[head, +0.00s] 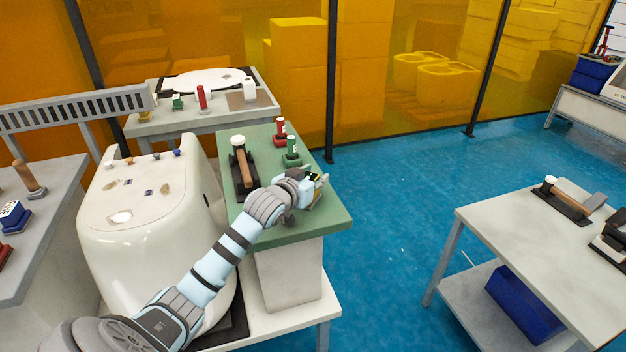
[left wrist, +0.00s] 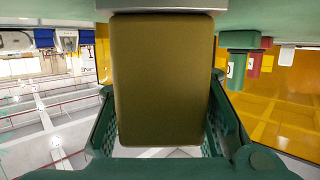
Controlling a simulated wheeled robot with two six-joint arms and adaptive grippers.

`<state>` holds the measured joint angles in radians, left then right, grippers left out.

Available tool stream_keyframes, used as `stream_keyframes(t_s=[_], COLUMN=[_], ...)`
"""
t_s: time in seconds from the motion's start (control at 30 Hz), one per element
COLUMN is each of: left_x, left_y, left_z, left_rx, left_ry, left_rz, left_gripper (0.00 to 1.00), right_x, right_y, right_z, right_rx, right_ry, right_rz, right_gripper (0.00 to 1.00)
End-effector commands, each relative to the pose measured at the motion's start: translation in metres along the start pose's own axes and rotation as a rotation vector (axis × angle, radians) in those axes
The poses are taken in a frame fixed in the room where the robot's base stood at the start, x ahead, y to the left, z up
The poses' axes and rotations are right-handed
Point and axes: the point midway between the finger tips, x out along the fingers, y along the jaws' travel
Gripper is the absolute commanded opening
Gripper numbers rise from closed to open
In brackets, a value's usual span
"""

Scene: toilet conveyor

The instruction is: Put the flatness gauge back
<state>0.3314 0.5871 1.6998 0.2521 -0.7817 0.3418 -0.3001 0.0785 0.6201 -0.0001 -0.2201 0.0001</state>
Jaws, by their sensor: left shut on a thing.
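My left gripper (head: 316,190) is over the right part of the green-topped stand (head: 325,228). It is shut on an olive-brown block (left wrist: 163,80), which fills the middle of the left wrist view between the fingers. I take this block to be the flatness gauge, but its full shape is hidden by the gripper in the head view. A grey edge borders the block at the top of the left wrist view. I cannot tell whether the block touches the stand. My right gripper is not in view.
On the green stand are a red gauge (head: 280,128), a green gauge (head: 292,148) and a wooden-handled tool on a dark base (head: 240,172). A white toilet body (head: 150,220) stands left of it. A grey table (head: 500,225) is at right, with blue floor between.

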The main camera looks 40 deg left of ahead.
Motion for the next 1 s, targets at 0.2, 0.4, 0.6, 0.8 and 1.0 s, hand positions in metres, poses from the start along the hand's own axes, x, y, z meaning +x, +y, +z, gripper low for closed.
stream_keyframes(t_s=[0.2,0.4,0.6,0.8,1.0], left_x=[0.0,0.0,-0.001,-0.031,-0.08], left_y=[0.0,0.0,0.0,0.0,-0.001], left_z=[0.0,0.0,-0.002,-0.003,-0.003], left_rx=[0.0,0.0,0.0,0.006,0.008], left_ry=[0.0,0.0,0.0,-0.001,-0.003], left_rz=[0.0,0.0,0.0,0.001,-0.001], left_gripper=[0.44,0.53,0.53,0.53,0.53], right_x=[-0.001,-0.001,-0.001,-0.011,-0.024], right_y=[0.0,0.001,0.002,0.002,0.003], right_z=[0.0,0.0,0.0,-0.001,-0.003], right_rx=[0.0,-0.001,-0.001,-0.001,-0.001], right_ry=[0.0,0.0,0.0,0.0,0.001], right_rz=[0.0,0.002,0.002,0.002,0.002], right_gripper=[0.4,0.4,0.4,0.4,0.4])
